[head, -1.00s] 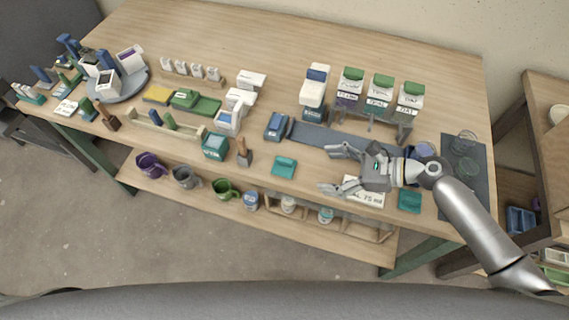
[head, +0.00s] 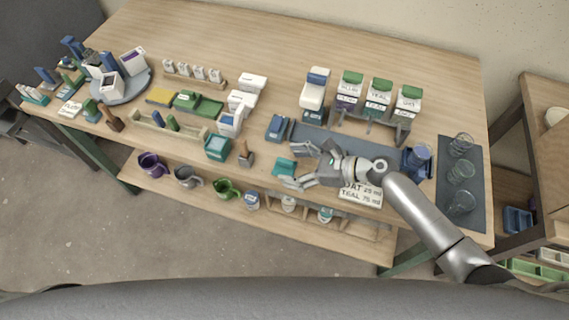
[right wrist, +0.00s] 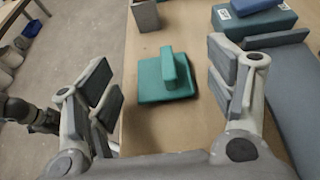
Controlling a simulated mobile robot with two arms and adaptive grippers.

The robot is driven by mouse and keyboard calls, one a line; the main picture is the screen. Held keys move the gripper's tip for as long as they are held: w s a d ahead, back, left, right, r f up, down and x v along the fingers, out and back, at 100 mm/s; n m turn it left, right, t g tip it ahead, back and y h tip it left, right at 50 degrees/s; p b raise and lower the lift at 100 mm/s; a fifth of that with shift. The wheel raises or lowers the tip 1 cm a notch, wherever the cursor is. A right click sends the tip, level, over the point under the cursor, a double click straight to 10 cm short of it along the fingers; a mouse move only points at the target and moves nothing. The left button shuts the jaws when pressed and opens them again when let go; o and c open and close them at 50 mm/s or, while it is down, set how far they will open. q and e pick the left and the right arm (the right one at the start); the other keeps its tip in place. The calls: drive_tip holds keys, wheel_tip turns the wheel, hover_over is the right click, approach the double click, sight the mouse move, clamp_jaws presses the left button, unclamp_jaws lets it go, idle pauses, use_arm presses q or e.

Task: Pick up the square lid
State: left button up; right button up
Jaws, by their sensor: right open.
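The square lid (head: 284,166) is a flat teal plate with an upright bar handle, lying on the workbench (head: 330,45) near its front edge. In the right wrist view the lid (right wrist: 152,84) lies between and ahead of my fingers, with clear wood on both sides of it. My right gripper (head: 298,166) is open and empty, just right of the lid in the head view, with its fingers spread around the lid's direction. I see no contact with the lid. My left gripper is out of view.
A brush-like tool with a grey block (head: 246,159) stands left of the lid. A blue box (head: 277,128) and a grey-blue mat (head: 345,140) lie behind it. A lettered card (head: 361,193) is right of it. Cups and jars stand on the shelf below.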

drive_tip(key=shift+c, duration=0.2)
drive_tip(key=c, duration=0.8)
